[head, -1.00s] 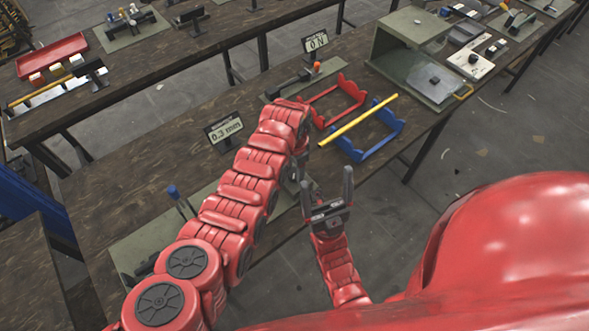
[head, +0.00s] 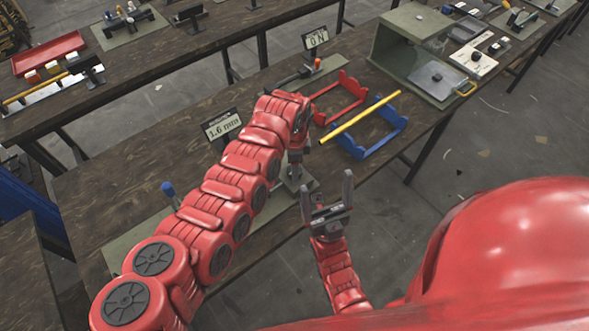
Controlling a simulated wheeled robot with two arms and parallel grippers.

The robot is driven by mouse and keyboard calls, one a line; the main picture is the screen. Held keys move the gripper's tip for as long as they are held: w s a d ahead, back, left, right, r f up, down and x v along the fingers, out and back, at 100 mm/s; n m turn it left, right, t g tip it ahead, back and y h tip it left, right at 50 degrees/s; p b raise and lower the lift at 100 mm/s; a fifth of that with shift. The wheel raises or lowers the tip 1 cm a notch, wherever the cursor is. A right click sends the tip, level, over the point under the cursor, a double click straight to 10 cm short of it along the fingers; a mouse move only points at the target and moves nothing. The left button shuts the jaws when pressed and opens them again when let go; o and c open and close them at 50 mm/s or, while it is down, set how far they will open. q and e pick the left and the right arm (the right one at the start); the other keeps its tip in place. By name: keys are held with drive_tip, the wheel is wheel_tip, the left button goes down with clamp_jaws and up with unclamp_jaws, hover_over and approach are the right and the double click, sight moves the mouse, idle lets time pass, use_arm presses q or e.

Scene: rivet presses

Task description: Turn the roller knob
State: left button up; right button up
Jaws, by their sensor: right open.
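A blue-topped handle (head: 169,189) stands on a rod at the left of a green plate (head: 133,238) on the near table. The small display (head: 222,124) behind my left arm reads 1.6 mm. My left arm covers much of the plate, and I cannot make out a roller knob. My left gripper (head: 297,166) points down over the plate's right end; its fingers are too hidden to tell their state or any contact. My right gripper (head: 327,198) is open and empty, fingers up, in front of the table's edge.
A red cradle (head: 341,97) and a blue cradle (head: 377,137) with a yellow bar (head: 360,118) stand right of my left gripper. Behind them is a display (head: 316,39) reading 0 N. A green box-like housing (head: 398,40) stands farther right. The table's left part is clear.

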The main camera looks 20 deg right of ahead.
use_arm(q)
drive_tip(key=shift+m+b, duration=0.95)
drive_tip(key=shift+m, duration=0.35)
drive_tip(key=o, duration=1.4)
drive_tip(key=shift+c, duration=0.2)
drive_tip(key=shift+r, duration=0.1)
drive_tip(key=shift+w+r, duration=0.1)
drive_tip(key=shift+r, duration=0.25)
wheel_tip(320, 180, up, 16)
drive_tip(key=b, duration=0.5)
drive_tip(key=shift+r, duration=0.25)
